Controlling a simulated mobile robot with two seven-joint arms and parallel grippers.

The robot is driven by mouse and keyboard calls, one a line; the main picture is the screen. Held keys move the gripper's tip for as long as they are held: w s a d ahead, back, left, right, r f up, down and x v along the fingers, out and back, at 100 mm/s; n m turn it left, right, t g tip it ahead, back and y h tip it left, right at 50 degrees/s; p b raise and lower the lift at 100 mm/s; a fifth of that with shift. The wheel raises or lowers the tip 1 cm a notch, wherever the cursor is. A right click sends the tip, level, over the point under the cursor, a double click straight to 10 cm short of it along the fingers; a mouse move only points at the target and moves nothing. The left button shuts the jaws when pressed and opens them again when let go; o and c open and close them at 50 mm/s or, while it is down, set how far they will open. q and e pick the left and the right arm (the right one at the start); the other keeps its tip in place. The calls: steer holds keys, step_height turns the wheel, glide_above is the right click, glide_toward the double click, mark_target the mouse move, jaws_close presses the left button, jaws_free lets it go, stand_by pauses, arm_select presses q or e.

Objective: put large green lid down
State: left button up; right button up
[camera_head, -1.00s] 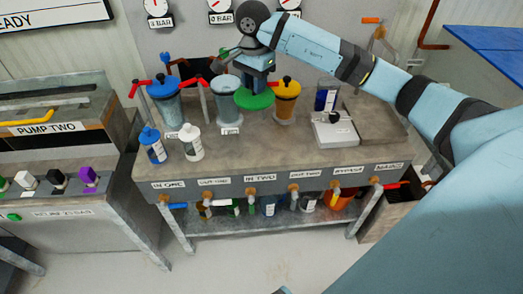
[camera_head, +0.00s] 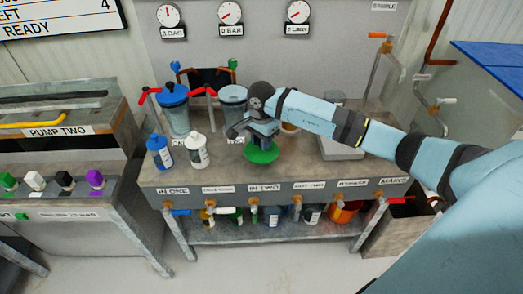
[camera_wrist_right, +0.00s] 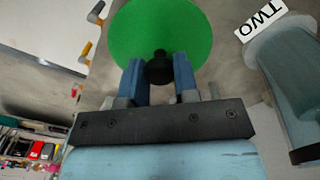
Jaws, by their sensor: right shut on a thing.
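The large green lid (camera_head: 262,155) is at the front part of the bench top, in front of the clear jars. My right gripper (camera_head: 263,142) is above it and shut on its black knob; the wrist view shows the knob between the two blue fingers (camera_wrist_right: 159,72) with the green disc (camera_wrist_right: 160,30) beyond. The lid looks level and close to the bench surface; I cannot tell whether it touches. My left gripper is not in view.
A clear open jar (camera_head: 232,98) and a blue-lidded jar (camera_head: 173,105) stand behind to the left. A blue bottle (camera_head: 159,152) and a white bottle (camera_head: 196,150) stand at the left front. A grey scale (camera_head: 341,146) is on the right. Taps (camera_head: 254,204) line the bench's front edge.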

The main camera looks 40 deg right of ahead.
steer(key=shift+f, duration=2.2)
steer(key=shift+f, duration=0.25)
steer(key=o, duration=0.9)
steer(key=shift+r, duration=0.1)
steer(key=shift+o, duration=0.2)
